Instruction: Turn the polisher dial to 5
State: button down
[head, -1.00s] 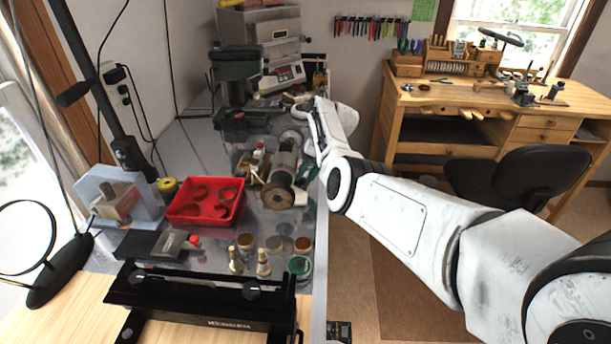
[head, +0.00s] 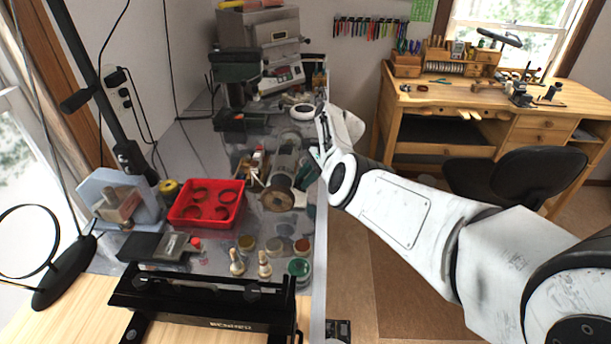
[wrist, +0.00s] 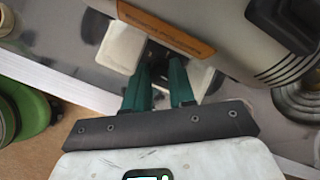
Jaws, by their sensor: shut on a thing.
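The polisher (head: 286,170) is a grey motor body with a brown wheel at its near end, standing on the metal bench left of my arm. In the wrist view its grey housing (wrist: 220,22) carries an orange label strip (wrist: 166,28). My gripper (wrist: 158,70) has teal fingers and reaches the polisher's side just below that strip. It is shut on a small dark part, seemingly the dial (wrist: 153,53), mostly hidden between the fingertips. No number or pointer on it can be read. In the head view my gripper (head: 312,168) is small beside the polisher.
A red tray (head: 208,203) with dark rings, small jars (head: 299,268) and a black-framed tool (head: 205,300) stand on the near bench. A machine with a control panel (head: 280,78) stands behind. A wooden workbench (head: 480,100) and black chair (head: 515,180) are at right.

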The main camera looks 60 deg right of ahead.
jog(key=shift+s+m+p, duration=0.1)
jog(key=shift+m+p, duration=0.5)
jog(key=shift+m, duration=1.5)
jog(key=c, duration=0.9)
grip_release()
jog(key=shift+c, duration=0.2)
jog(key=shift+r, duration=0.1)
jog(key=b+v, duration=0.1)
jog(key=v, duration=0.9)
jog(key=shift+s+r, duration=0.2)
jog(key=shift+s, duration=0.15)
